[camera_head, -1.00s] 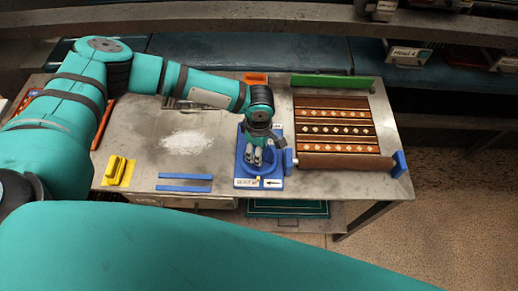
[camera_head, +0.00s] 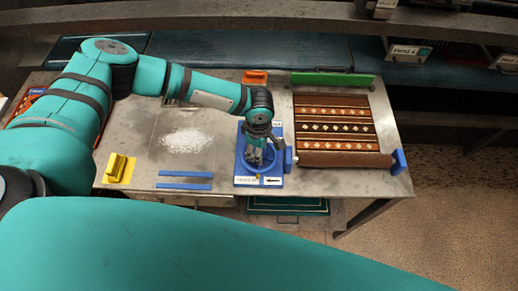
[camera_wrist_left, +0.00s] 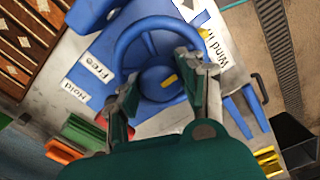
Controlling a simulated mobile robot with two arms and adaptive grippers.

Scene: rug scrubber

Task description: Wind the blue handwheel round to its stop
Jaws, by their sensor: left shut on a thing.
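The blue handwheel (camera_wrist_left: 120,47) is a ring with a hub and a small yellow mark, and it lies on a blue base plate (camera_head: 244,170) on the metal table. It also shows in the head view (camera_head: 272,168). My left gripper (camera_head: 256,157) reaches down onto the wheel from above. In the left wrist view its two fingers (camera_wrist_left: 158,88) are spread across part of the wheel and are shut on it. The exact contact is partly hidden. My right gripper is not in view.
A patterned rug (camera_head: 335,122) with a rolled front edge (camera_head: 345,160) lies right of the wheel. Plates reading "Free" (camera_wrist_left: 97,67) and "Hold" (camera_wrist_left: 74,91) sit beside it. White powder (camera_head: 186,140), a yellow block (camera_head: 118,168) and blue strips (camera_head: 185,186) lie left.

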